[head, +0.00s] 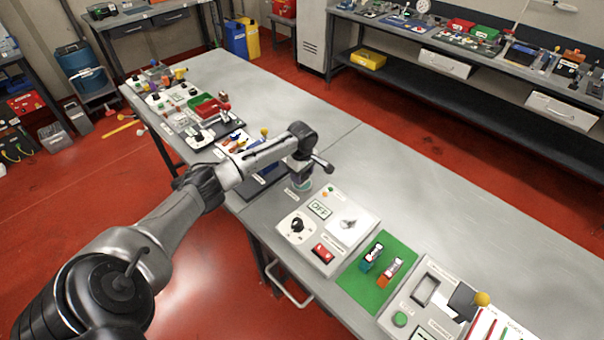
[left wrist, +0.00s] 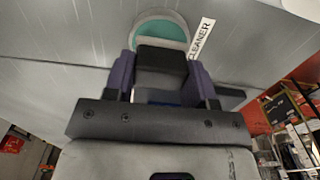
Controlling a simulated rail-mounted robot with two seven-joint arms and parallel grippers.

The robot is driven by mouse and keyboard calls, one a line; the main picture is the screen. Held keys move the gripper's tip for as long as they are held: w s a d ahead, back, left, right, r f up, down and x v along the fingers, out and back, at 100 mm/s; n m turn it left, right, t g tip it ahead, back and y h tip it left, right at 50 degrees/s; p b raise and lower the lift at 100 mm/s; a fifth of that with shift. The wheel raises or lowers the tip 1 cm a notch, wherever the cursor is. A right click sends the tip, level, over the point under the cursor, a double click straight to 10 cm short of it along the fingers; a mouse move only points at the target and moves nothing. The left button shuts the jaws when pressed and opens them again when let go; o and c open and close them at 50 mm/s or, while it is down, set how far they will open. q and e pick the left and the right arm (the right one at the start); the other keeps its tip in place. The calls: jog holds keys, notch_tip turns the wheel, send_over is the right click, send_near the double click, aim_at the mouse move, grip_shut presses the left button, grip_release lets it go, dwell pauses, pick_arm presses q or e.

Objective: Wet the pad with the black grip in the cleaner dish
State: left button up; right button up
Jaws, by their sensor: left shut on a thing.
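The cleaner dish (left wrist: 148,20) is round with a pale rim and teal inside, with a label reading CLEANER (left wrist: 201,40) beside it. In the head view the dish (head: 302,186) stands on the grey bench, partly hidden by my gripper. My left gripper (left wrist: 160,75) is shut on the black grip (left wrist: 162,66) of the pad, between its purple fingers. In the head view my left gripper (head: 299,172) points down, just over the dish. The pad's face is hidden, so I cannot tell if it touches the cleaner. My right gripper is out of view.
A white panel with a dial and red switch (head: 322,254) lies close to the dish. Beyond it is a green mat (head: 376,272) with small blue and orange items. Trays of parts (head: 205,112) lie at the far left. The bench behind the dish is clear.

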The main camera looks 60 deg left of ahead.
pick_arm(q)
jog(key=shift+f, duration=0.5)
dwell(0.7)
dwell(1.0)
jog(key=shift+p, duration=0.4)
dwell(0.3)
jog(key=shift+f, duration=0.1)
dwell(0.7)
dwell(0.7)
jog(key=shift+p, duration=0.4)
notch_tip(320, 180, up, 5)
jog(key=p, duration=0.6)
jog(key=shift+f, duration=0.1)
jog(key=shift+r+p, duration=1.15)
jog(key=shift+p, duration=0.45)
